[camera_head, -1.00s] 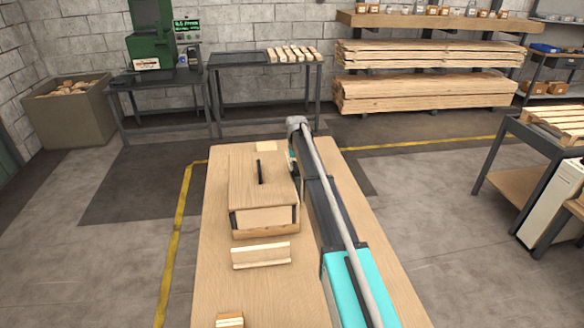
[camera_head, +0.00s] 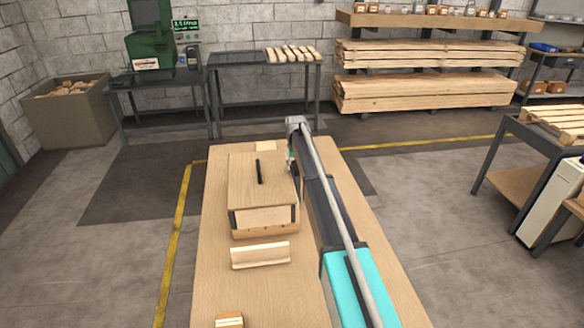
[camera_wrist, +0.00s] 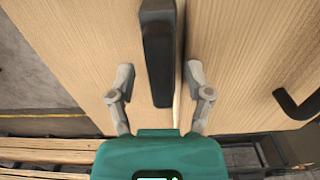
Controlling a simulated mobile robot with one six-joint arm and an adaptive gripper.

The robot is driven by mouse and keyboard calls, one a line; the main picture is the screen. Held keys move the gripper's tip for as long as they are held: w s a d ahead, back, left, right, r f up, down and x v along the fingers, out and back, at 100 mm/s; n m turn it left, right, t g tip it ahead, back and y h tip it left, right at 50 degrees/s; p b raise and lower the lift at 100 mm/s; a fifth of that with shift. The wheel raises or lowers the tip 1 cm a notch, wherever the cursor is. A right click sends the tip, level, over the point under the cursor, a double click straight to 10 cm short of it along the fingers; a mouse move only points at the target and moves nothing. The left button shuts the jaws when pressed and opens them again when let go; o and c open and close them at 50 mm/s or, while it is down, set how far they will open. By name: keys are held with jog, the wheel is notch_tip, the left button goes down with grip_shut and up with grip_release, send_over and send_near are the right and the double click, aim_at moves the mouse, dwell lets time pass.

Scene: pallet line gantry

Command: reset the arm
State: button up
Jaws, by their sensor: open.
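My gripper (camera_wrist: 159,75) is open in the wrist view, with one finger on each side of a dark bar handle (camera_wrist: 157,50). I cannot tell whether either finger touches the bar. Pale wood (camera_wrist: 90,40) lies behind the bar and fills much of that view. In the head view my arm (camera_head: 325,210) reaches away along the right part of the workbench (camera_head: 215,285), beside a wooden box (camera_head: 245,195). The box has a black bar (camera_head: 259,171) on top. My gripper is not clearly visible in the head view, near the arm's far end.
A wooden channel piece (camera_head: 260,255) lies in front of the box, and a small wooden block (camera_head: 229,321) is at the near edge. A second dark handle (camera_wrist: 298,104) shows at the right in the wrist view. Open floor (camera_head: 450,230) lies right of the bench.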

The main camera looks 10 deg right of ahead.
jog(key=shift+s, duration=0.1)
jog(key=s+a+r+p, duration=0.1)
jog(key=s, duration=2.1)
jog(key=s+r+p, duration=0.2)
jog(key=s, duration=2.1)
jog(key=shift+a, duration=0.35)
